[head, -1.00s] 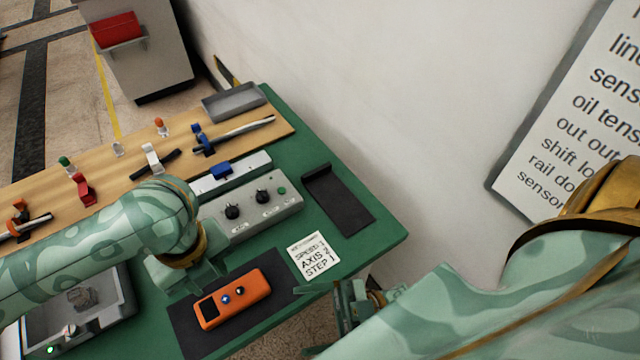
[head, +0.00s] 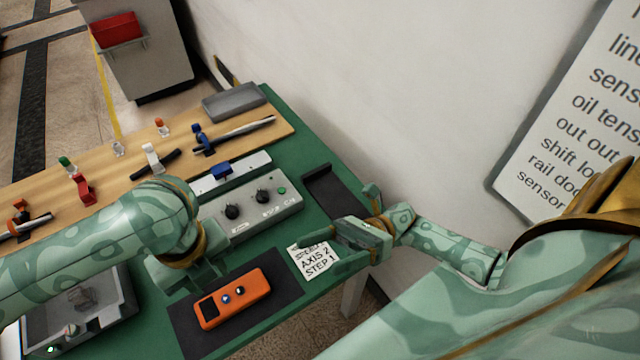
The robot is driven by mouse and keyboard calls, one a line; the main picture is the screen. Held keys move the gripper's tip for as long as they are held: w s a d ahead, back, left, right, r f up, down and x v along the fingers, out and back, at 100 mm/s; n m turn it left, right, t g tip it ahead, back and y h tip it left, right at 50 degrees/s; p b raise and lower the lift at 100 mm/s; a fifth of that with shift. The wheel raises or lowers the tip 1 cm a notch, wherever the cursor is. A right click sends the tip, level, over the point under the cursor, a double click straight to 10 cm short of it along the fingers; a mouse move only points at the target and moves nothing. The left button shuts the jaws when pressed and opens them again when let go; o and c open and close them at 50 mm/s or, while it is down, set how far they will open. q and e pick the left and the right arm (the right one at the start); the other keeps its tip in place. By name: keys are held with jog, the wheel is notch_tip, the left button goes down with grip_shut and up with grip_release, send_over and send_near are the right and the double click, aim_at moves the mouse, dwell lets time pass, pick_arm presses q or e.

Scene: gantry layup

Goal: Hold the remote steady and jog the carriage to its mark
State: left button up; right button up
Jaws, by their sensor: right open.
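My right gripper (head: 322,256) is open and empty over the white note card (head: 318,268), which reads "AXIS 2, STEP 1" and is partly covered. A blue carriage (head: 221,169) sits on a pale rail (head: 252,163). No mark can be made out.
A grey control box (head: 250,212) with two black knobs and a green button stands behind the remote. A dark tray (head: 325,185) lies right of it. A wall closes the right.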

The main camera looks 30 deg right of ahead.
aim_at(263, 278)
jog(key=w+d+f+n+h, duration=0.1)
jog(key=w+f+n+h, duration=0.1)
jog(key=w+d+f+n+h, duration=0.1)
jog(key=w+f+n+h, duration=0.1)
jog(key=h, duration=0.1)
jog(key=w+f+n+g+h, duration=0.1)
jog(key=w+f+n+h, duration=0.1)
jog(key=h, duration=0.1)
jog(key=shift+w+d+f, duration=0.2)
jog(key=shift+w+d, duration=0.1)
jog(key=shift+d, duration=0.1)
jog(key=shift+w+d+f+h, duration=0.25)
jog(key=shift+w+h, duration=0.1)
jog(key=shift+h, duration=0.05)
jog(key=x, duration=1.6)
jog(key=shift+s+a, duration=0.15)
jog(key=shift+a, duration=0.1)
jog(key=c, duration=1.2)
